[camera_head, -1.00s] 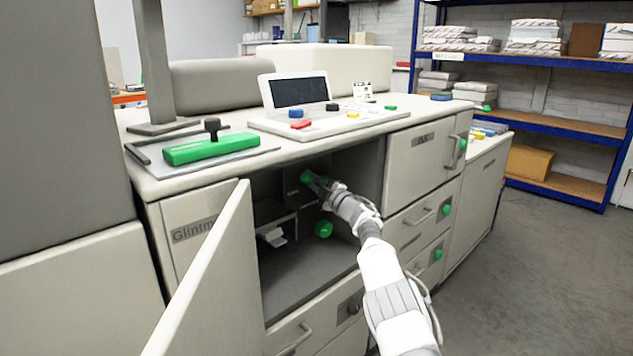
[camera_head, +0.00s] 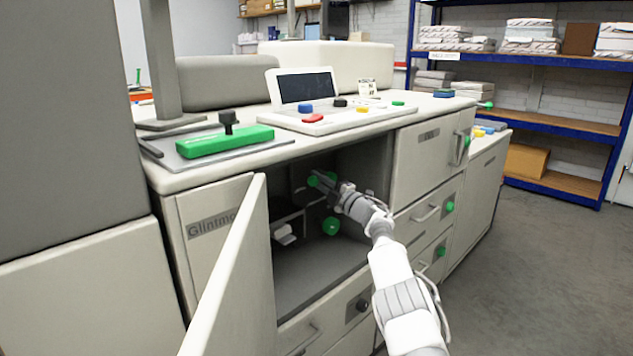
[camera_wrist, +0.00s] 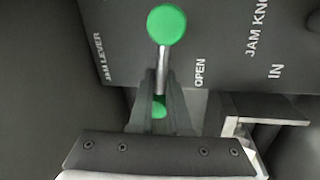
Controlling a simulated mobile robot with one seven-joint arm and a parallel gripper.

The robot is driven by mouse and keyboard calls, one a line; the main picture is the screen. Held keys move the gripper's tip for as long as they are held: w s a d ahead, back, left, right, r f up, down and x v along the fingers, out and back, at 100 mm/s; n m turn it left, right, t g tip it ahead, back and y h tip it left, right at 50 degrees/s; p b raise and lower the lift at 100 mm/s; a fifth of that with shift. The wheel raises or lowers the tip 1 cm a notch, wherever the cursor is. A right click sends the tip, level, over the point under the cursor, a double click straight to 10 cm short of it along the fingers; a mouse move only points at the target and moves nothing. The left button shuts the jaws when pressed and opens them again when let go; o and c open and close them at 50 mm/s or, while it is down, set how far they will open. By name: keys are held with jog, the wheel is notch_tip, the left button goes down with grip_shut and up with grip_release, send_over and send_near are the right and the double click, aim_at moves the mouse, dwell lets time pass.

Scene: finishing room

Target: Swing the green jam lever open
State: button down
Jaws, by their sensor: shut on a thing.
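The jam lever is a metal rod with a round green knob (camera_wrist: 167,24), in the wrist view. Its rod runs down between the fingers of my gripper (camera_wrist: 161,95), which are closed around it below the knob. The panel behind has the words JAM LEVER to the left of the rod and OPEN to the right. A second bit of green shows low between the fingers; I cannot tell what it belongs to. In the head view my gripper (camera_head: 325,183) is inside the open cabinet, with green knobs close around its tip, partly hidden by it.
The open cabinet door (camera_head: 232,275) stands out at the left of the bay. Another green knob (camera_head: 331,226) sits lower in the bay. The drawer fronts (camera_head: 425,213) are right of the opening.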

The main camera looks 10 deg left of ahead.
jog(key=shift+s+a, duration=0.1)
jog(key=shift+a, duration=0.2)
jog(key=c, duration=0.9)
grip_release()
jog(key=shift+d, duration=0.3)
jog(key=p+v, duration=0.3)
jog(key=v, duration=1.4)
jog(key=shift+s+p, duration=0.1)
jog(key=shift+p, duration=0.3)
